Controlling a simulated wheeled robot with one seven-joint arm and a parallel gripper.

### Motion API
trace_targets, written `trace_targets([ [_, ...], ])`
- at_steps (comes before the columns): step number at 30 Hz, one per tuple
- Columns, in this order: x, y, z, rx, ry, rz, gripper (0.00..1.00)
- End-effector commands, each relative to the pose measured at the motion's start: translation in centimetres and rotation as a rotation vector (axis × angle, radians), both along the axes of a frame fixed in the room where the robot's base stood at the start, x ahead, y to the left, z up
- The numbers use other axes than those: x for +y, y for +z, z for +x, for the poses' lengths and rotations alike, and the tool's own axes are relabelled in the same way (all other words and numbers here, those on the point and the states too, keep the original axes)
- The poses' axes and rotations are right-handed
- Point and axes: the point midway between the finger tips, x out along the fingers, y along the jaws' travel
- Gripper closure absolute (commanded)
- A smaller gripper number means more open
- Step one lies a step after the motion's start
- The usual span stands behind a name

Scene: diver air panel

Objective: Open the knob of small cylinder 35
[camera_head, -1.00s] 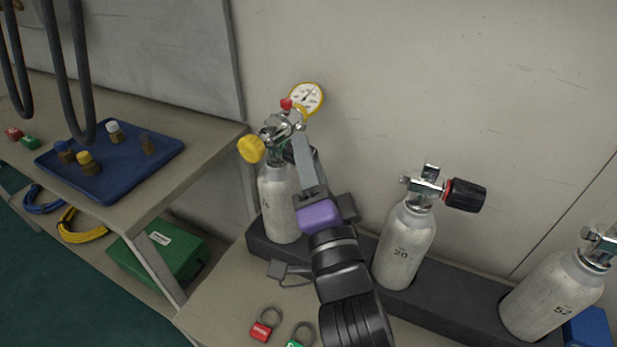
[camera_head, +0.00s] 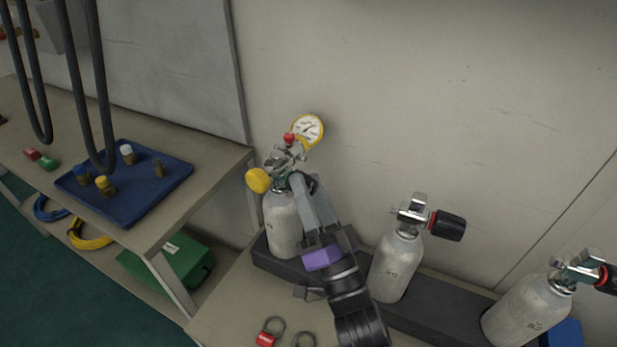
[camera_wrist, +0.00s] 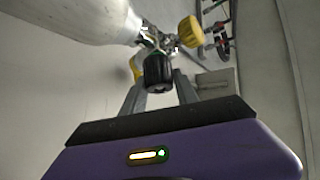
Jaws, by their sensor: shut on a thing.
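The small cylinder (camera_head: 283,225) at the left of the row is pale grey, with a chrome valve (camera_head: 284,158) on top; its number is not readable now. A yellow knob (camera_head: 257,180) sticks out at the valve's left and also shows in the wrist view (camera_wrist: 190,31). A black ribbed knob (camera_wrist: 158,69) on the same valve lies between my finger tips in the wrist view. My gripper (camera_head: 302,180) is shut on this black knob, reaching up to the valve from the lower right. In the head view my fingers largely hide the knob.
A yellow-rimmed gauge (camera_head: 307,130) rises above the valve, near the wall. Cylinder 20 (camera_head: 397,266) stands close to the right of my wrist, and another cylinder (camera_head: 528,312) farther right. A blue tray (camera_head: 125,205) with fittings lies on the left bench. Hoses (camera_head: 98,90) hang above it.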

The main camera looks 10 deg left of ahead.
Motion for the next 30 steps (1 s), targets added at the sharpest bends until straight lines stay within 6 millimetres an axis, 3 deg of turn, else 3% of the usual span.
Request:
trace_targets([
  [15,-0.11,-0.26,0.14,-0.266,0.000,-0.176,1.00],
  [30,-0.06,-0.17,0.09,-0.326,0.001,-0.217,1.00],
])
